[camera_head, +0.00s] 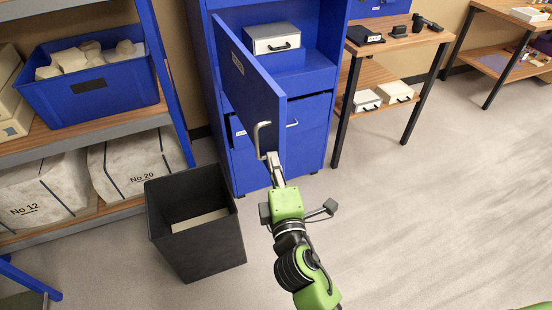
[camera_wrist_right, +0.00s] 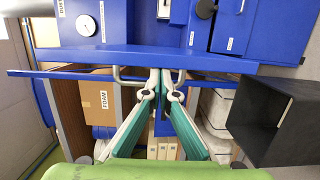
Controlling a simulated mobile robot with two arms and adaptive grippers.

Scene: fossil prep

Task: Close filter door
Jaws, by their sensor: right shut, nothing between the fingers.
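The blue filter door (camera_head: 245,75) stands swung open from the left side of the blue cabinet (camera_head: 312,80), jutting toward me. Its silver bar handle (camera_head: 260,140) is near the door's lower free edge. My right gripper (camera_head: 272,160) is shut and empty, with its tips at the lower end of the handle. In the right wrist view, the door (camera_wrist_right: 140,58) shows nearly edge-on, and the shut fingers (camera_wrist_right: 164,80) lie between the two ends of the handle (camera_wrist_right: 118,78). Whether they touch the handle or door I cannot tell. My left gripper is not in view.
A black bin (camera_head: 195,235) stands on the floor left of my right arm. A shelf at the left holds a blue crate (camera_head: 90,90) and large white wrapped blocks (camera_head: 45,190). A wooden table (camera_head: 400,42) is right of the cabinet. The floor at the right is clear.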

